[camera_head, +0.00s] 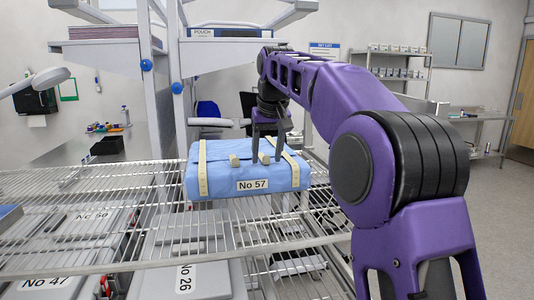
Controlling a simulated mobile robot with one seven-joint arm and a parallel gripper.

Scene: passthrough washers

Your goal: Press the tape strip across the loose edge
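A blue wrapped package (222,180) labelled "No 57" lies on a wire rack. Two long cream tape strips run over it from back to front, a left strip (202,172) and a right strip (293,172). Two short cream tape pieces lie on its top near the middle, a left piece (234,160) and a right piece (264,158). My gripper (267,159) points down over the package top. Its fingers are apart, one on each side of the right short piece. I cannot tell whether the fingertips touch the wrap. No loose edge can be made out.
The wire rack (120,184) extends left and right of the package, largely bare. Grey cases labelled "No 47", "No 50" and "No 26" (190,280) lie below it. Grey upright posts (182,90) stand behind the package. My purple arm fills the right side.

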